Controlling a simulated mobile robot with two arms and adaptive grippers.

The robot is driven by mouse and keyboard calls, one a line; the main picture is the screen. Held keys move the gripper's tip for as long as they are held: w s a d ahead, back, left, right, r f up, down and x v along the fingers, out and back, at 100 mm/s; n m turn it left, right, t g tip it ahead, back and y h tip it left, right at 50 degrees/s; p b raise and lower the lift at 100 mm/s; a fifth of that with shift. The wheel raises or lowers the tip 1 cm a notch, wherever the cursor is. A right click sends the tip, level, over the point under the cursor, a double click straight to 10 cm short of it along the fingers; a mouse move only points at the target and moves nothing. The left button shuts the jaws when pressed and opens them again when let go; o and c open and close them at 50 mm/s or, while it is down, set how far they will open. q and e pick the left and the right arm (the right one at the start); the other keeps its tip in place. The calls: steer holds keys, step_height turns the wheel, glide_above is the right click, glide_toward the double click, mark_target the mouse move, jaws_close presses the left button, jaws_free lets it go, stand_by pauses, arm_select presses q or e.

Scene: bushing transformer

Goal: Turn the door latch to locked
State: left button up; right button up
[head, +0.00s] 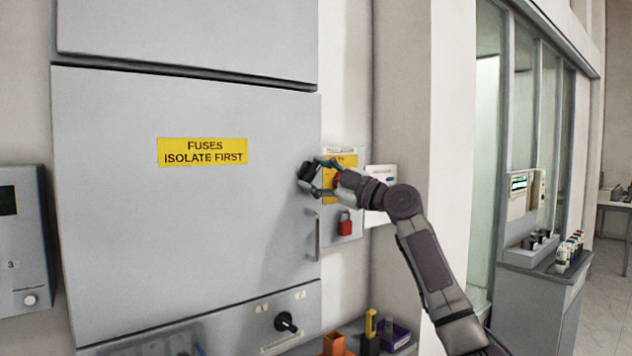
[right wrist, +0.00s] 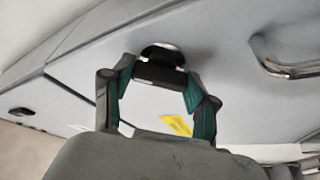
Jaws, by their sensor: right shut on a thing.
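The door latch (head: 307,171) is a small black knob at the right edge of a large grey cabinet door (head: 180,220). It also shows in the right wrist view (right wrist: 160,66) as a dark bar on a round base. My right gripper (head: 318,177) is at the latch, with its teal-padded fingers shut on it. The right wrist view shows the fingers (right wrist: 160,88) on either side of the bar. I cannot read any latch marking. My left gripper is not in view.
A vertical door handle (head: 317,236) stands out below the latch. A board with a red padlock (head: 345,224) hangs right of the door. A black rotary switch (head: 287,322) is on the lower panel. An orange holder (head: 334,345) and purple bin (head: 396,335) sit below right.

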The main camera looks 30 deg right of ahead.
steer(key=n, duration=0.1)
steer(key=n+g+p, duration=0.1)
steer(key=n, duration=0.1)
steer(key=n+p, duration=0.1)
steer(key=n, duration=0.1)
steer(key=shift+r+g+y, duration=0.25)
steer(key=shift+g+y, duration=0.15)
steer(key=shift+n+g+p, duration=0.7)
steer(key=shift+n+p, duration=0.35)
steer(key=shift+n, duration=0.65)
steer(key=shift+f, duration=0.1)
steer(key=o, duration=1.2)
steer(key=shift+w, duration=0.1)
steer(key=shift+c, duration=0.2)
steer(key=shift+d, duration=0.1)
steer(key=v, duration=1.2)
steer(key=shift+h, duration=0.3)
